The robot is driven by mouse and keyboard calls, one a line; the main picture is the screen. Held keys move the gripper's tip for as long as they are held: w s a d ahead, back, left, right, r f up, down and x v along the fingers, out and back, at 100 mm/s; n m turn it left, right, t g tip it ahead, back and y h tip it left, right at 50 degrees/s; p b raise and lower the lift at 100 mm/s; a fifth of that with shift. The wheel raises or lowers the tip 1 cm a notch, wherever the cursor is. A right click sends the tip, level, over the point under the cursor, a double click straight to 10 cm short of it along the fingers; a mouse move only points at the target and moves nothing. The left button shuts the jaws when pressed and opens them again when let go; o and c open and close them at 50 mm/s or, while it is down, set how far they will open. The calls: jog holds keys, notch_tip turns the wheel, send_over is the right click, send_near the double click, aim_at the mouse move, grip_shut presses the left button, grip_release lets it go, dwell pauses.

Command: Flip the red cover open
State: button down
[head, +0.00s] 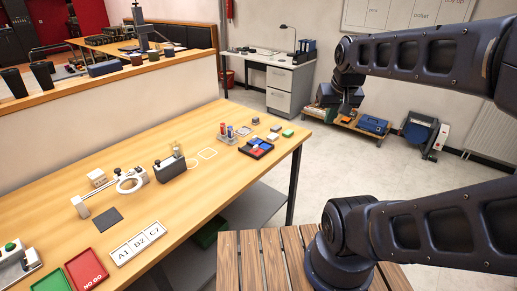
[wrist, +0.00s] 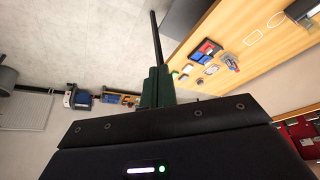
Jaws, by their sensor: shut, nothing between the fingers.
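I cannot make out the red cover for certain in either view; the small parts on the bench are too small to tell. My gripper (head: 346,112) hangs beyond the right end of the wooden bench (head: 180,135), over the floor side and clear of everything on the bench. In the wrist view my gripper (wrist: 155,45) shows as narrow dark fingers close together, shut with nothing between them. The bench edge (wrist: 200,35) runs to the right of the fingers there.
A dark tray (head: 257,148) holds red and blue pieces, near red and blue cylinders (head: 229,131) and small blocks (head: 288,133). A ring-shaped fixture (head: 128,184) and a dark device (head: 170,167) stand mid-bench. A red NO GO tray (head: 88,268) lies at front left. A slatted wooden surface (head: 262,262) is below.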

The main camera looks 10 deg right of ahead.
jog(key=w+a+f+m+g+y, duration=0.1)
jog(key=w+a+f+m, duration=0.25)
jog(key=w+m, duration=0.4)
jog(key=w+a+f+m+g+y, duration=0.1)
jog(key=w+a+f+m, duration=0.25)
jog(key=w+m, duration=0.4)
jog(key=w+a+f+m, duration=0.5)
jog(key=w+f+m, duration=0.6)
jog(key=w+f, duration=0.1)
jog(key=shift+a+f+g, duration=0.2)
jog(key=shift+f+g, duration=0.1)
jog(key=shift+f, duration=0.35)
send_near(258, 151)
jog(key=f, duration=0.1)
jog(key=s+d+f, duration=0.1)
jog(key=f, duration=0.1)
jog(key=s+d+f, duration=0.1)
jog(key=f, duration=0.1)
jog(key=shift+s+f, duration=0.2)
jog(key=shift+w+a, duration=1.15)
jog(key=shift+a, duration=0.05)
jog(key=shift+w+a, duration=0.3)
